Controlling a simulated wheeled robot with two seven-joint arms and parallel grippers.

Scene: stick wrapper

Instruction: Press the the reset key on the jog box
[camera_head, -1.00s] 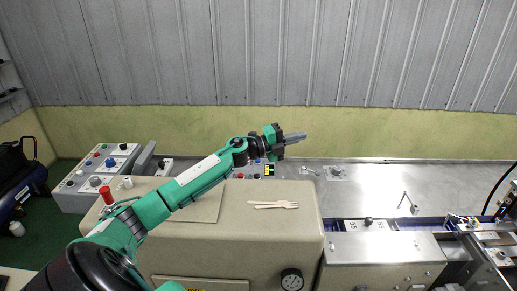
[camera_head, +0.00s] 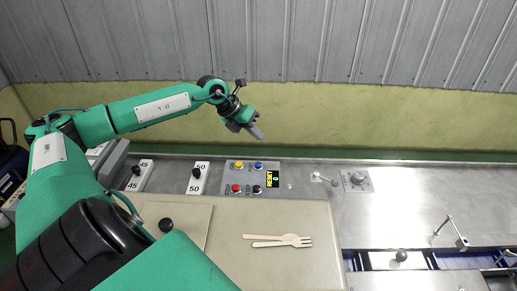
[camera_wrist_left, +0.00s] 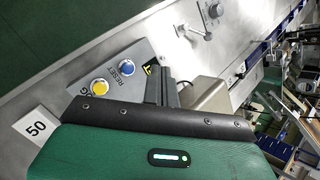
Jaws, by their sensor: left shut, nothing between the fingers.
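The jog box (camera_head: 248,178) is a grey panel on the steel surface behind the beige housing. My left gripper (camera_head: 257,132) is shut and empty, pointing down and right, above and apart from the panel. Its dark fingers (camera_wrist_left: 163,82) hide part of the display in the wrist view. My right gripper is out of view.
A wooden fork and stick (camera_head: 278,240) lie on the beige housing (camera_head: 285,218). Plates marked 50 (camera_head: 198,178) and 45 (camera_head: 138,176) with black knobs stand left of the box. Metal fittings (camera_head: 355,178) stand to its right. A wall rises behind.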

